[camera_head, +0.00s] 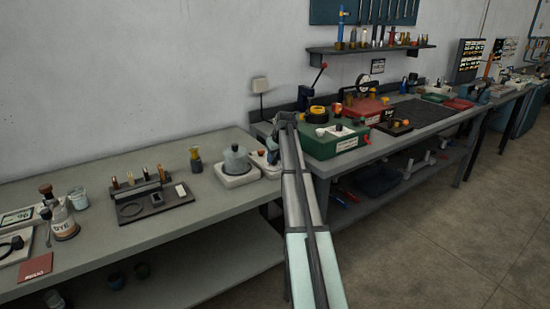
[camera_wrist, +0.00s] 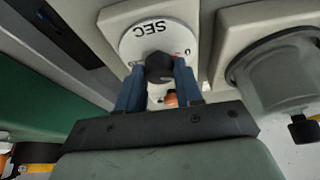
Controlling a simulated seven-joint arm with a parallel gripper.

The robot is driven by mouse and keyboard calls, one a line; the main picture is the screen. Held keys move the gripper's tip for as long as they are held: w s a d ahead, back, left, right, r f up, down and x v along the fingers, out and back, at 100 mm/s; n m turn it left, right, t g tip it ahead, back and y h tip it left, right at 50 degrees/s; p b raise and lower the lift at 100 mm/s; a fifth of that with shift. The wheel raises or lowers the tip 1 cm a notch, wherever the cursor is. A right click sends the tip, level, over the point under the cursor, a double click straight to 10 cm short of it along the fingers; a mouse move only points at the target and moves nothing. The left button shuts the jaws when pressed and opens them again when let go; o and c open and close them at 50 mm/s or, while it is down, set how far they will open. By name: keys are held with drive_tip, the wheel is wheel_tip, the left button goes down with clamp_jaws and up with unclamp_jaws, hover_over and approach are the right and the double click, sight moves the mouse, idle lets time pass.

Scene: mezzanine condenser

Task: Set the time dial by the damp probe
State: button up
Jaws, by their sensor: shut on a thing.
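The time dial (camera_wrist: 138,40) is a white round face marked SEC on a pale block, with a dark knob (camera_wrist: 160,67) at its centre. In the wrist view my gripper (camera_wrist: 159,78) has its two blue fingers closed on either side of this knob. A small red mark shows at the right of the face, and the fingers hide part of it. In the head view my gripper (camera_head: 274,153) is at the pale dial block (camera_head: 259,159), largely covering it. At the far left is a meter with a digital display (camera_head: 16,216); I cannot tell whether it is the damp probe.
A lidded grey pot on a white base (camera_head: 236,160) stands just left of the dial. A green box (camera_head: 335,143) is close on the right. A dark tray with small vials (camera_head: 150,200) and a DYE bottle (camera_head: 64,222) are farther left. Bare bench lies along the front edge.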

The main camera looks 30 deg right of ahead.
drive_tip(key=m, duration=0.2)
drive_tip(key=m+h, duration=0.1)
drive_tip(key=m, duration=0.1)
drive_tip(key=m+g+h, duration=0.1)
drive_tip(key=m, duration=0.1)
drive_tip(key=shift+a+m, duration=0.3)
drive_tip(key=m+g+h, duration=0.1)
drive_tip(key=m, duration=0.5)
drive_tip(key=shift+w+a+g+h, duration=0.1)
drive_tip(key=shift+w+g+h, duration=0.1)
drive_tip(key=shift+g+h, duration=0.2)
drive_tip(key=shift+m, duration=0.3)
drive_tip(key=o, duration=1)
drive_tip(key=shift+o, duration=0.2)
drive_tip(key=v, duration=1.3)
drive_tip(key=shift+a+r, duration=0.25)
drive_tip(key=shift+r, duration=0.1)
